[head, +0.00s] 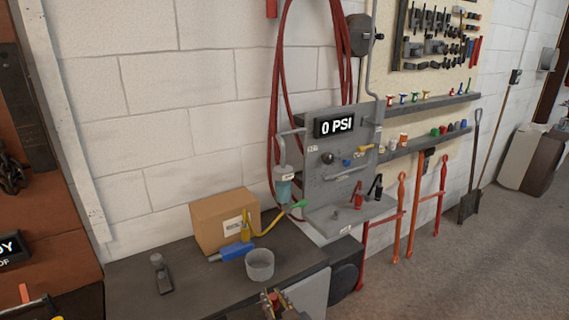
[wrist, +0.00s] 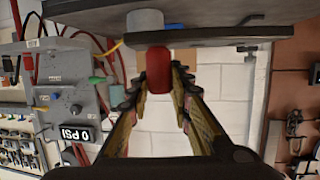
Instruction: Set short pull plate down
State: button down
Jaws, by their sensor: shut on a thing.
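My gripper (head: 279,302) is at the bottom of the head view, at the front edge of the bench. In the wrist view my gripper (wrist: 157,88) has its two fingers closed on a red, rounded piece (wrist: 157,70). A small red bit shows between the fingers in the head view. The dark bench top (head: 130,290) lies beyond the gripper. In the wrist view, which looks upside down, the bench (wrist: 220,35) runs across the top, close to the red piece.
On the bench are a grey round cup (head: 260,266), a blue tool (head: 233,252), a cardboard box (head: 222,222) and a dark hand tool (head: 160,272). A grey panel reading 0 PSI (head: 335,126) stands behind at right. Bare bench shows between the dark tool and the cup.

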jog(key=d+f+m+t+h, duration=0.1)
jog(key=d+f+m+h, duration=0.3)
jog(key=d+f, duration=1.4)
jog(key=d+h, duration=0.1)
jog(key=d, duration=0.3)
jog(key=shift+s+f+m+h, duration=0.15)
jog(key=shift+s+m+h, duration=0.15)
jog(key=shift+h, duration=0.1)
jog(key=shift+w, duration=0.1)
